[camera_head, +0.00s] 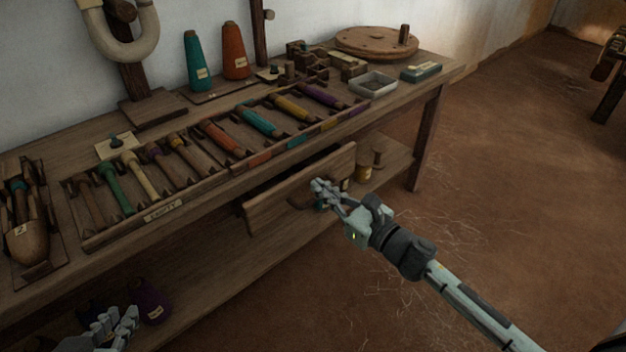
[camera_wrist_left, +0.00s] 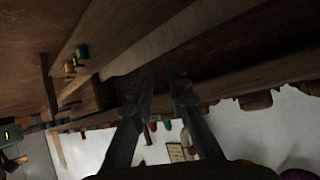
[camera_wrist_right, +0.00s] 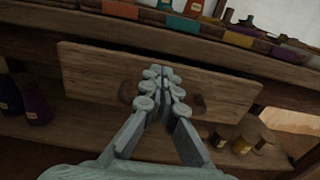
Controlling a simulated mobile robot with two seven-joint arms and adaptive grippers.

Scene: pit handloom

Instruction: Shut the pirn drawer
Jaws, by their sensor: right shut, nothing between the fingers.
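The pirn drawer (camera_head: 279,201) stands out from under the bench top, with a dark gap behind its front panel. In the right wrist view its wooden front (camera_wrist_right: 90,75) spans the picture. Its dark handle (camera_wrist_right: 197,103) shows on either side of my fingers, its middle hidden behind them. My right gripper (camera_head: 318,188) is shut and empty in front of the panel, at the handle; I cannot tell whether the tips touch. In the right wrist view its fingertips (camera_wrist_right: 158,76) are together. My left gripper (camera_head: 123,318) is low at the bench's front left; its fingers (camera_wrist_left: 163,80) are apart and empty.
The bench top (camera_head: 70,145) carries a tray of coloured pirns (camera_head: 217,137), cones (camera_head: 235,52), a grey metal tray (camera_head: 373,84) and a round wooden disc (camera_head: 362,41). A lower shelf holds a purple cone (camera_head: 152,305). The floor (camera_head: 500,200) to the right is clear.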

